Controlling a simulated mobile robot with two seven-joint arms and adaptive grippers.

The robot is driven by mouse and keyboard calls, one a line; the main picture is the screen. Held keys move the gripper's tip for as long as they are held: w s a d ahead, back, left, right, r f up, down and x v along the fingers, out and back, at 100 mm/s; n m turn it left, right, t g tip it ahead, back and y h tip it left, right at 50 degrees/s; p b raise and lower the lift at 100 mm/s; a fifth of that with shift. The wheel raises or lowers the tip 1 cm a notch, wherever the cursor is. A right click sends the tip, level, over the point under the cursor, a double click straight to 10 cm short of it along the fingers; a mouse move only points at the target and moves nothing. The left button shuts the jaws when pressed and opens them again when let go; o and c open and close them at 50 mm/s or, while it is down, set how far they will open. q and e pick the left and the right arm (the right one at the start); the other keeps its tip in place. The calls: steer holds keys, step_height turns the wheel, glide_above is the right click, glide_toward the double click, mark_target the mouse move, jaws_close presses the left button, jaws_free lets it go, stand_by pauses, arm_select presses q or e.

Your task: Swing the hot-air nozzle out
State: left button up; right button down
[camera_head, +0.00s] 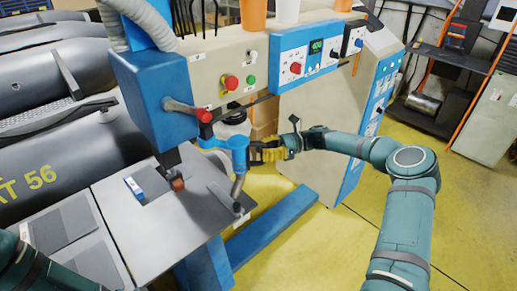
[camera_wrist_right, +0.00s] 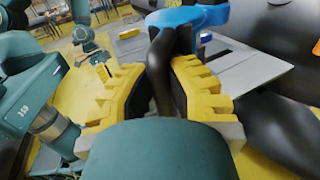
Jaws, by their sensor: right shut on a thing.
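The hot-air nozzle has a blue arm (camera_head: 236,143) on the welding machine, with a grey metal tube (camera_head: 237,187) pointing down over the right edge of the grey work table (camera_head: 165,235). My right gripper (camera_head: 256,152) is at the right side of the blue arm. In the right wrist view its yellow fingers (camera_wrist_right: 161,88) are shut on a dark curved handle (camera_wrist_right: 161,55), just below the blue arm (camera_wrist_right: 192,14). The handle is mostly hidden in the head view. My left arm shows at the lower left; its gripper is outside the view.
The blue machine head (camera_head: 157,98) and a red-tipped lever (camera_head: 204,116) are left of the nozzle. A control panel (camera_head: 300,60) stands behind. Grey inflatable boats (camera_head: 45,140) lie at left. Yellow floor (camera_head: 310,240) is open right of the table, beyond a blue base beam (camera_head: 270,222).

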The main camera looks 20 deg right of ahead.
steer(key=shift+w+d, duration=0.1)
steer(key=shift+d, duration=0.1)
steer(key=c, duration=1.3)
jaws_free()
steer(key=o, duration=0.4)
steer(key=shift+d, duration=0.15)
steer(key=s+d, duration=0.1)
steer(key=d, duration=1)
steer(key=shift+s+d, duration=0.2)
steer(key=shift+d, duration=0.15)
